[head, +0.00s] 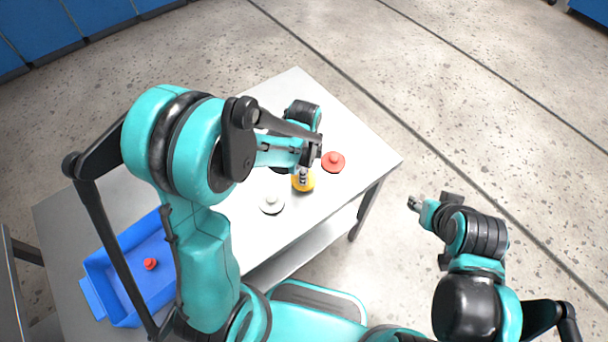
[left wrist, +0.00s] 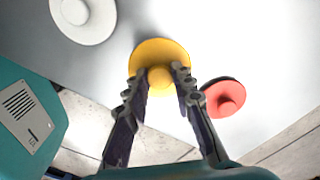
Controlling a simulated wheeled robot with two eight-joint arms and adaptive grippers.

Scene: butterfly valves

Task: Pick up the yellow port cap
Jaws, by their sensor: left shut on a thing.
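The yellow port cap (head: 304,183) is a round disc with a knob, near the right part of the white table. My left gripper (head: 303,172) is over it, and its fingers hide part of the cap in the head view. In the left wrist view the yellow cap (left wrist: 160,55) sits between the two fingertips of the left gripper (left wrist: 159,78), which are shut on its knob. I cannot tell whether the cap touches the table. My right gripper (head: 413,203) is off the table to the right, small in view and seemingly empty.
A red cap (head: 333,162) lies just right of the yellow one, and a white cap (head: 271,202) lies to its left. A blue bin (head: 103,262) with a small red piece (head: 150,264) stands at the table's left end. The table (head: 360,155) is bare at the right corner.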

